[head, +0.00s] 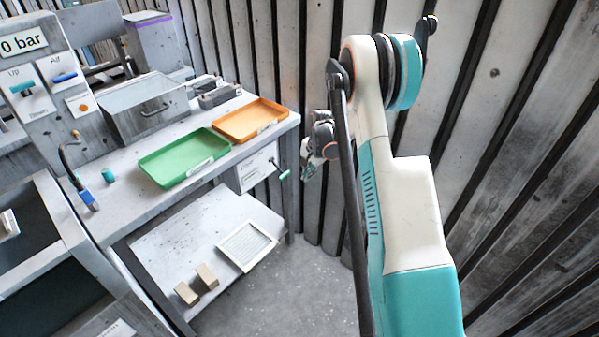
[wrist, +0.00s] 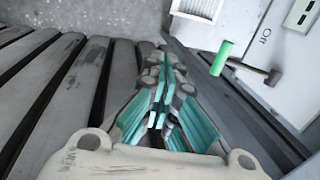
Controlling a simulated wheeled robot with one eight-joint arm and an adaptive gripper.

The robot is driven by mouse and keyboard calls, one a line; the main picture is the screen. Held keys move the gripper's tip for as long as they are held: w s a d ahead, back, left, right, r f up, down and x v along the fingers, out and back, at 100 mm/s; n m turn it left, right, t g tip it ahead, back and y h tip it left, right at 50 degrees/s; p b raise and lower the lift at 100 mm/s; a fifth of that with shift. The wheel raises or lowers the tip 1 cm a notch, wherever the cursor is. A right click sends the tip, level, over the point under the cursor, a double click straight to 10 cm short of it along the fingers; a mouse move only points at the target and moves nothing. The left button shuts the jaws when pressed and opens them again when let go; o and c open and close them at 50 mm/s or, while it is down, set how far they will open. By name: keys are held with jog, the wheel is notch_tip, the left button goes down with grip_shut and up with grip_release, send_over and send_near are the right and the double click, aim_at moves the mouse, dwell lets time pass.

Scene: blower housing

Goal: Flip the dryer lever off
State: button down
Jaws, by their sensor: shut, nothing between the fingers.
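A lever with a green grip (head: 285,174) sticks out from the right side of a white box (head: 257,165) under the bench's end. In the wrist view the lever's green grip (wrist: 221,59) sits on a dark arm, and the word "Off" is on the white face beside it. I cannot read whether this box is marked as the dryer's. My gripper (head: 306,172) is to the right of the lever, apart from it, near the slatted wall. In the wrist view my gripper (wrist: 163,62) is shut and empty, with the lever to its right.
The bench (head: 120,215) carries a green tray (head: 150,180) and an orange tray (head: 222,137). A panel (head: 30,60) with small levers stands at left. A white filter-like frame (head: 247,246) and two tan blocks lie on the lower shelf. The slatted wall (head: 500,70) is close behind my arm.

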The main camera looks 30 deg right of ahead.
jog(key=shift+s+d+r+p, duration=0.25)
jog(key=shift+s+d+r, duration=0.1)
jog(key=shift+s+r, duration=0.45)
jog(key=shift+s+d+r+p, duration=0.3)
jog(key=shift+s+r, duration=0.2)
jog(key=shift+s, duration=0.5)
jog(key=s+a+r+n+t, duration=0.1)
jog(key=s+a+r+n, duration=0.15)
jog(key=a+r, duration=0.45)
jog(key=s+a+r+n+h, duration=0.15)
jog(key=s+a+r, duration=0.25)
jog(key=r, duration=0.6)
jog(key=s+a+r+n+t, duration=0.1)
jog(key=s+a+r+n, duration=0.3)
jog(key=r, duration=0.5)
jog(key=s+a+r+n+t, duration=0.2)
jog(key=s+a+r+n, duration=0.25)
jog(key=s+a, duration=0.45)
jog(key=s+a+f+n+t, duration=0.1)
jog(key=s, duration=1)
jog(key=shift+a+f+y, duration=0.25)
jog(key=shift+f+y, duration=0.05)
jog(key=shift+y, duration=0.05)
jog(key=c, duration=2.3)
grip_release()
jog(key=shift+n, duration=0.25)
